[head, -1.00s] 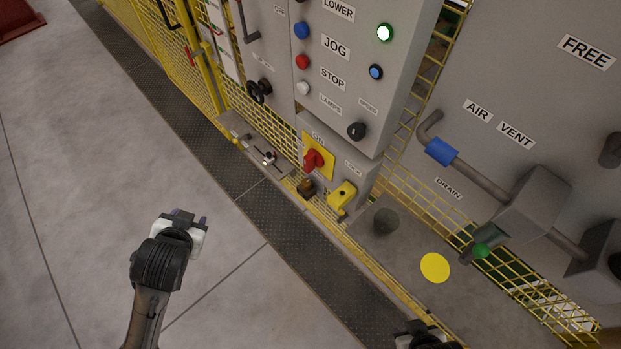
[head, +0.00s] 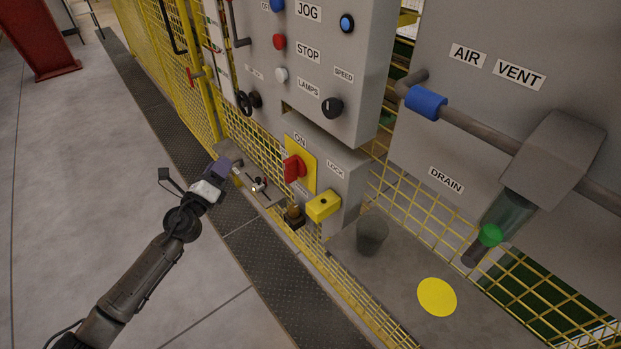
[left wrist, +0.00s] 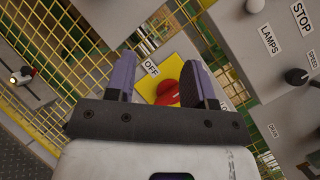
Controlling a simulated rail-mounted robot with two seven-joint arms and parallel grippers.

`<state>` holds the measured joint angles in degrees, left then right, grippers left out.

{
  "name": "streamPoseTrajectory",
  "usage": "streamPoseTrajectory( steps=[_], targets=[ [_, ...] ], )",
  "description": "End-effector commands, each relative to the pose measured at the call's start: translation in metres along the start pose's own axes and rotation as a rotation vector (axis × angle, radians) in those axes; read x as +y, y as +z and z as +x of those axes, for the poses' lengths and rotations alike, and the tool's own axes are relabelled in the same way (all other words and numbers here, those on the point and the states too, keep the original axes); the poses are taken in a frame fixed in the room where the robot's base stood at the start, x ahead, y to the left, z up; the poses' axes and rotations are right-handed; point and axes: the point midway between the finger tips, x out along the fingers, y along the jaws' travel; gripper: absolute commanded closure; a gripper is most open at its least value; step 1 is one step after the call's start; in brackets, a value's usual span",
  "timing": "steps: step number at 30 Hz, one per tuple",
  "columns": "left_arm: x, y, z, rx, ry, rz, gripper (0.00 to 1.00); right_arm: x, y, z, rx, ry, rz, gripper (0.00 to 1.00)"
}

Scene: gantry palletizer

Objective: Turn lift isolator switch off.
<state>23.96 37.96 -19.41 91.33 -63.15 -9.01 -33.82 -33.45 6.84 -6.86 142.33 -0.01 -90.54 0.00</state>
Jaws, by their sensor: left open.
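The isolator switch is a red rotary handle (head: 293,169) on a yellow plate (head: 306,152) fixed to a grey box below the control panel. An ON label shows above the handle in the head view. My right gripper is not in view.
The control panel (head: 352,63) juts out above. Yellow mesh fencing stands behind. A grey cup (head: 372,235) stands on the ledge.

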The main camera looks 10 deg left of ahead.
Motion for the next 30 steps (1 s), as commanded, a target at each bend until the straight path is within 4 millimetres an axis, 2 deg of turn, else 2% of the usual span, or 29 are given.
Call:
streamPoseTrajectory(
  steps=[3,9,12,16,20,30],
  targets=[
    [-0.002,-0.032,-0.004,0.180,-0.106,0.241,0.51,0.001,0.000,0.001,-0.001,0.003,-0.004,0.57],
    [-0.018,-0.071,-0.019,0.384,-0.297,0.511,0.51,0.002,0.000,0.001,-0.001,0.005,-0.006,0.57],
    [-0.022,-0.080,-0.025,0.430,-0.364,0.587,0.51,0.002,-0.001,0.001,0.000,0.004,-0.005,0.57],
    [-0.023,-0.083,-0.024,0.426,-0.385,0.643,0.51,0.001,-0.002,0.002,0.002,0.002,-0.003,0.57],
    [-0.026,-0.088,-0.013,0.420,-0.388,0.655,0.51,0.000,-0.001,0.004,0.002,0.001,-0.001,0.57],
    [-0.038,-0.119,0.039,0.420,-0.387,0.652,0.51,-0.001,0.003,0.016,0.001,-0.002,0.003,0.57]
  ],
)
